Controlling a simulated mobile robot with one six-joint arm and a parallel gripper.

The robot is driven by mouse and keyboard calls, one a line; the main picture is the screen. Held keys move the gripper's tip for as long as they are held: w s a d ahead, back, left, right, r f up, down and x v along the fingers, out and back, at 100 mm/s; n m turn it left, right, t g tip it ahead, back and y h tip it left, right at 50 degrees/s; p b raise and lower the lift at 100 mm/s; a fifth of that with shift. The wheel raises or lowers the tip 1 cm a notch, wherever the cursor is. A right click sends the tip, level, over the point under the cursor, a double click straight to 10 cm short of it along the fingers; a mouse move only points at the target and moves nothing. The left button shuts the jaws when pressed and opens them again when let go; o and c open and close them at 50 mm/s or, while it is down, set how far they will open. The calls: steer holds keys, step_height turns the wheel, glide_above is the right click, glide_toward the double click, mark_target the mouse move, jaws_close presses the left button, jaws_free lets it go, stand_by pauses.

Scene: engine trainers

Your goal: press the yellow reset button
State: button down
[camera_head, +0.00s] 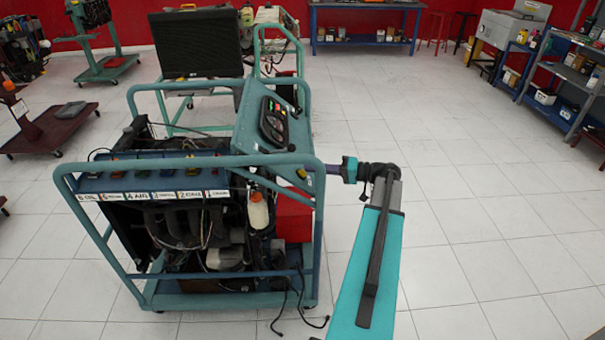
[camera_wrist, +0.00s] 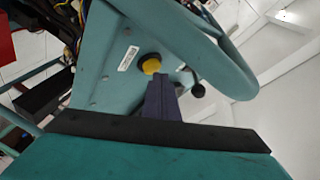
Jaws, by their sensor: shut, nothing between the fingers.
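The yellow reset button (camera_wrist: 151,65) sits in a dark ring on the teal panel (camera_wrist: 115,85) in the wrist view. It shows as a small yellow spot in the head view (camera_head: 301,173), at the right end of the engine trainer (camera_head: 250,162). My gripper (camera_wrist: 158,80) is shut and empty. Its dark purple fingers point at the button, and their tips overlap its lower edge in the wrist view. I cannot tell whether they touch it. In the head view my gripper (camera_head: 316,168) reaches in from the right, beside the frame's corner.
A white label (camera_wrist: 128,58) and a black knob (camera_wrist: 198,90) are near the button. A thick teal tube (camera_wrist: 235,70) curves around the panel's right side. Black cables (camera_head: 300,300) lie on the floor at the trainer's base. The tiled floor on the right is clear.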

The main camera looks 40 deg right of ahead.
steer(key=shift+w+a+f+b, duration=0.2)
steer(key=shift+a+f+b, duration=0.05)
steer(key=shift+f+b, duration=0.1)
stand_by(0.7)
steer(key=shift+d+r, duration=0.1)
steer(key=shift+r, duration=0.05)
stand_by(0.3)
steer(key=shift+s+d+r, duration=0.4)
steer(key=shift+r, duration=0.2)
steer(key=shift+d+r, duration=0.1)
steer(key=shift+s+d+r+p, duration=0.15)
steer(key=shift+s+d+r, duration=0.25)
steer(key=shift+r, duration=0.2)
steer(key=shift+s+d+r+p, duration=0.15)
steer(key=shift+s+d+r, duration=0.25)
steer(key=shift+r, duration=0.2)
steer(key=shift+s+d+r+p, duration=0.15)
steer(key=shift+s+d+r, duration=0.2)
steer(key=shift+r, duration=0.25)
steer(key=shift+s, duration=0.1)
